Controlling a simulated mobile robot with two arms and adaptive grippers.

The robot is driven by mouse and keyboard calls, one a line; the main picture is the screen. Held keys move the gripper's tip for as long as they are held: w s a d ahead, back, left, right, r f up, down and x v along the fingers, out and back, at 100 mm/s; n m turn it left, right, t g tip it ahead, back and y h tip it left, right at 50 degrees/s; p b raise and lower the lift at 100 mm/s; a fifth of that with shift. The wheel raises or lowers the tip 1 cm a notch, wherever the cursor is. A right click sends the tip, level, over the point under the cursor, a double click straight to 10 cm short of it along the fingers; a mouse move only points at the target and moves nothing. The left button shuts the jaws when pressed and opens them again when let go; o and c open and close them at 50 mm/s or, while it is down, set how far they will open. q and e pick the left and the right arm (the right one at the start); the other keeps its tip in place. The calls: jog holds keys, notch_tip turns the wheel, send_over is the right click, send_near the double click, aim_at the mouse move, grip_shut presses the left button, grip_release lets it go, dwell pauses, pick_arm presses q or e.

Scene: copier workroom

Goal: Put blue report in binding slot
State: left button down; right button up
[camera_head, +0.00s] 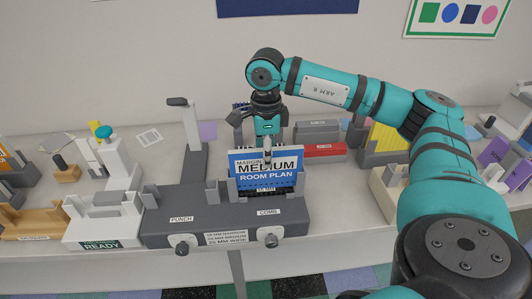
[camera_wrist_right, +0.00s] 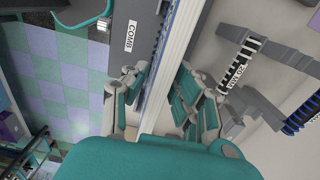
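The blue report (camera_head: 262,166), marked MEDIUM ROOM PLAN, stands upright at the COMB side of the grey binding machine (camera_head: 215,215), between short grey posts. Its lower edge is hidden behind the machine's front parts, so its seating depth cannot be told. My right gripper (camera_head: 268,150) points down at the report's top edge, with one finger in front of its face. In the right wrist view the report's pale edge (camera_wrist_right: 172,62) runs between the fingers of the right gripper (camera_wrist_right: 163,85). The fingers are apart, with a narrow gap on the right side. My left gripper is out of view.
A white READY tray (camera_head: 100,230) and a tan tray (camera_head: 35,222) stand left of the machine. A grey upright (camera_head: 193,130) rises behind the PUNCH side. Red (camera_head: 322,151) and grey boxes lie behind right. Yellow and purple items stand at right, partly behind my arm.

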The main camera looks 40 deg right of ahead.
jog(key=shift+o, duration=1.2)
notch_tip(320, 180, up, 12)
